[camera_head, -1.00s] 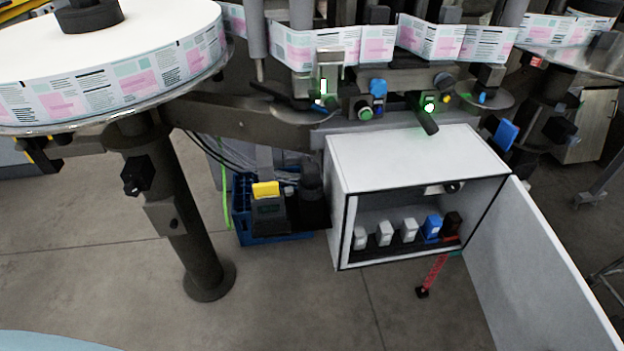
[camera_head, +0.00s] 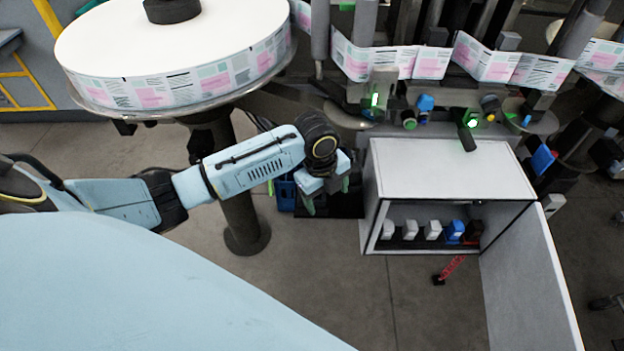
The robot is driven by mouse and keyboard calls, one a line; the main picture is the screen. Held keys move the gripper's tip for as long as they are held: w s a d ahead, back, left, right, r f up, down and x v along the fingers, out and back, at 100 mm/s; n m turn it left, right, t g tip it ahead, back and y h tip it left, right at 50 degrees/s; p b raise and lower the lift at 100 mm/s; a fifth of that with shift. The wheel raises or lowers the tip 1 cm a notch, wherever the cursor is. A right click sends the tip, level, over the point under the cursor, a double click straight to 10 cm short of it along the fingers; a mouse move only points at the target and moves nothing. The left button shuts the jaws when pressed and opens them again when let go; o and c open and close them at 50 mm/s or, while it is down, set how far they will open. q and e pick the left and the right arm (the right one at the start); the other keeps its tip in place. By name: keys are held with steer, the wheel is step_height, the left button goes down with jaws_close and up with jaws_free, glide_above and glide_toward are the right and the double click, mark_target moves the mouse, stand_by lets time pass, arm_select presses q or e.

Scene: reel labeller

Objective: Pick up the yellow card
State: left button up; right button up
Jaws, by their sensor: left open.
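The yellow card is not visible now; my left gripper and wrist cover the place where a yellow piece showed earlier, on top of a dark device by the blue crate. My left gripper (camera_head: 327,196) reaches in from the left, its fingers apart and pointing down, with nothing visible between them. It is in front of the blue crate (camera_head: 286,194), just left of the white cabinet. I cannot tell its distance from the card. My right gripper is out of view.
The open white cabinet (camera_head: 445,168) holds several small white blocks, a blue block (camera_head: 454,231) and a dark one. Its door (camera_head: 530,285) swings out right. A large label reel (camera_head: 175,50) on a dark post (camera_head: 240,215) stands behind my left arm. Floor below the cabinet is mostly clear.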

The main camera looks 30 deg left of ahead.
arm_select(q)
steer(key=w+a+r+m+g+y+p, duration=0.1)
steer(key=w+a+r+m, duration=0.1)
steer(key=a+r+m, duration=0.3)
steer(key=w+a+r+m, duration=0.1)
steer(key=w+r+m, duration=0.1)
steer(key=r, duration=0.5)
steer(key=f, duration=1.3)
steer(key=shift+s+a+f, duration=0.15)
steer(key=shift+s+f, duration=0.1)
steer(key=c, duration=1.2)
